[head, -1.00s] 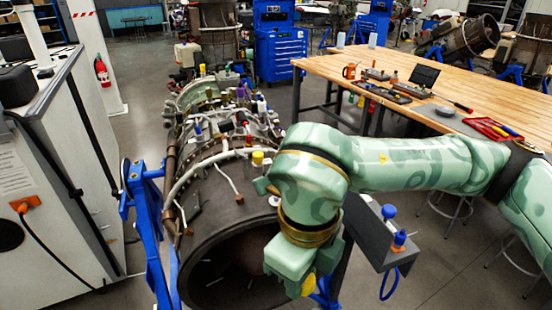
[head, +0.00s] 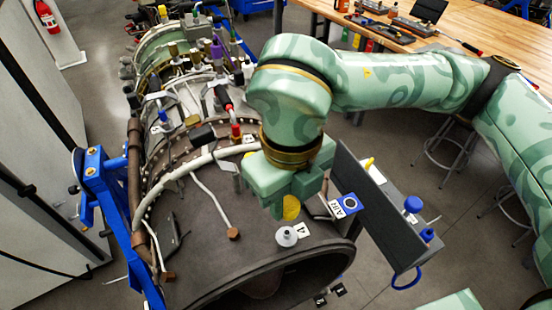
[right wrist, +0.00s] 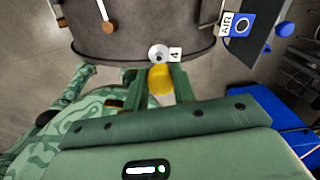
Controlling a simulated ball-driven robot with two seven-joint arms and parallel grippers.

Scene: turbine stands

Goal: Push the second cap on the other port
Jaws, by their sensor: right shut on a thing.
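My right gripper (head: 288,200) is shut on a yellow cap (head: 291,207), whose rounded end shows below the fingers. In the right wrist view the yellow cap (right wrist: 161,80) sits between the two fingers (right wrist: 160,85). A bare pale round port (head: 287,236) with a white tag marked 4 is on the dark engine casing, just below the cap in the head view. In the right wrist view the port (right wrist: 158,53) lies just beyond the cap; I cannot tell whether they touch. My left gripper is not in view.
A blue-ringed AIR fitting (head: 349,203) is right of the gripper. A dark panel with blue knobs (head: 413,203) stands further right. Pipes and fittings (head: 215,155) crowd the engine behind. A blue stand (head: 100,190) flanks it; a wooden workbench (head: 465,40) is at the back.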

